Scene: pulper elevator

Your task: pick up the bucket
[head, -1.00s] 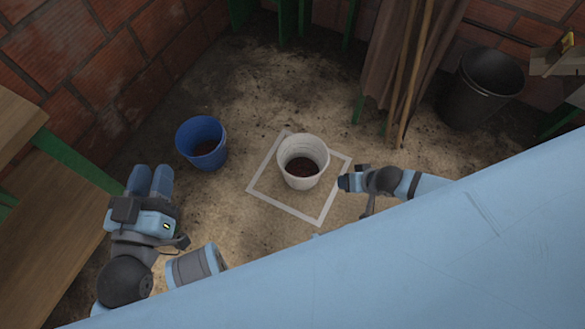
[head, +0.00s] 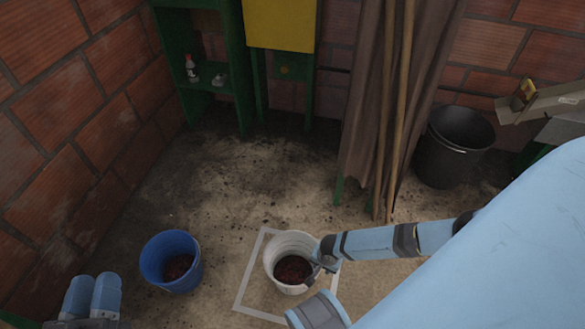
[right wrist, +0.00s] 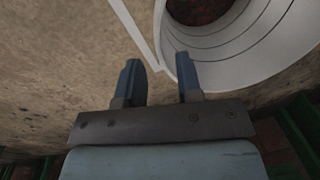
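A white bucket (head: 290,248) with dark stuff inside stands upright in a white square outline (head: 247,280) on the floor. A blue bucket (head: 160,280), also with dark contents, stands to its left. My right gripper (head: 324,256) is at the white bucket's right side in the head view. In the right wrist view its two fingers (right wrist: 160,82) are apart, with nothing between them. The white bucket (right wrist: 235,55) fills the upper right there, behind the right finger; I cannot tell if they touch. My left gripper (head: 92,296) is at the lower left, its opening unclear.
A black bucket (head: 453,148) stands at the back right. Wooden poles (head: 398,120) and brown sheets lean on the brick wall. A green shelf (head: 236,70) stands at the back. The floor behind the white and blue buckets is free.

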